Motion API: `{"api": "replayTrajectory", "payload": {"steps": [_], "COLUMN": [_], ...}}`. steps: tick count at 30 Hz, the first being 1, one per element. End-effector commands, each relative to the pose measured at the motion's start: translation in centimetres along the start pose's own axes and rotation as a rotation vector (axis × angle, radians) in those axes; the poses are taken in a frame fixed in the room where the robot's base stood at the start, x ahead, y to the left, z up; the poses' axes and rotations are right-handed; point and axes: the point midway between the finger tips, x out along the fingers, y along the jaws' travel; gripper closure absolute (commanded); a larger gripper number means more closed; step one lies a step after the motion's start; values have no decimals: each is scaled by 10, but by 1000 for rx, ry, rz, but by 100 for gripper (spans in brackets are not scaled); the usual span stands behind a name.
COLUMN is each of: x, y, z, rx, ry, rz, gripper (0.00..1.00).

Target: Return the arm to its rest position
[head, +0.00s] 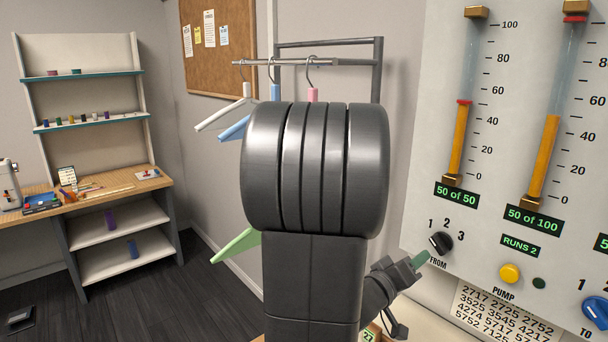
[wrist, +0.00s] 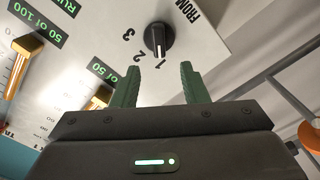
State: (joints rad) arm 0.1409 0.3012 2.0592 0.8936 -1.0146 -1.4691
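My gripper (head: 419,261) is at the lower right of the head view, close to the black FROM knob (head: 441,242) on the white panel (head: 415,195). In the wrist view my gripper's two green fingers (wrist: 146,82) stand apart with nothing between them. The FROM knob (wrist: 158,38) is beyond the fingertips there, clear of them, with its white mark toward 1. My arm fills the middle of the head view and hides part of the garment rail.
The panel also bears a yellow PUMP button (head: 509,273), a blue TO knob (head: 596,311) and displays reading 50 of 50, 50 of 100 and RUNS 2. Behind my arm, the rail (head: 345,62) holds white, blue and pink hangers.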

Motion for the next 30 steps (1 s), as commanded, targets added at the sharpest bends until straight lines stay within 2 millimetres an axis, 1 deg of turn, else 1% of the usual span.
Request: {"api": "replayTrajectory", "payload": {"steps": [1,3,15,16,18,30], "x": [10,24,99,102,99,98], "y": [1,1,2,1,-2,0], "z": [0,0,0,1,2,4], "rx": [-2,-2,0,11,91,507], "ry": [-3,-3,-3,-1,2,2], "rz": [2,1,1,2,2,2], "gripper": [60,60,60,60,60,60]}}
